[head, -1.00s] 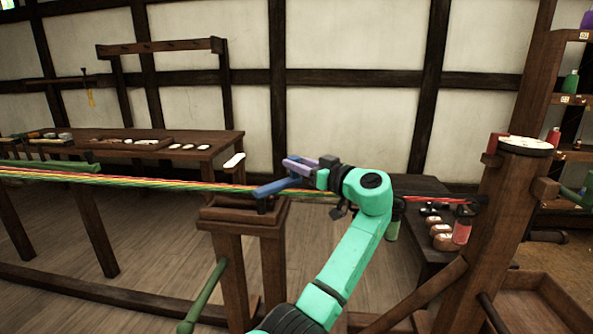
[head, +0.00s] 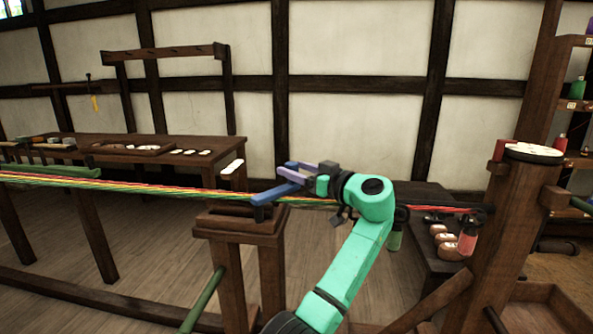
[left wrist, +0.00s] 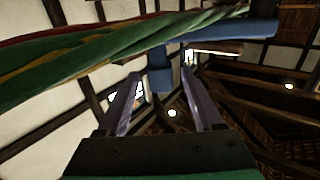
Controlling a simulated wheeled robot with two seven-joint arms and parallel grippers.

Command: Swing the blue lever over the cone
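The blue lever (head: 277,190) sits above the wooden post stand (head: 240,222), beside the stretched rope strands (head: 120,186). Its near end bends downward. My left gripper (head: 297,172), with purple fingers, is at the lever, just above the rope line. In the left wrist view, the fingers (left wrist: 162,85) are spread apart. A blue upright part of the lever (left wrist: 160,72) shows between and beyond their tips, with a gap on each side. The lever's blue bar (left wrist: 235,29) runs along the rope (left wrist: 110,50). I cannot make out the cone. My right gripper is not in view.
A workbench (head: 150,146) with small items stands behind on the left. A low dark bench with jars (head: 447,240) is behind my arm. A green rod (head: 205,298) sticks out from the stand's left side.

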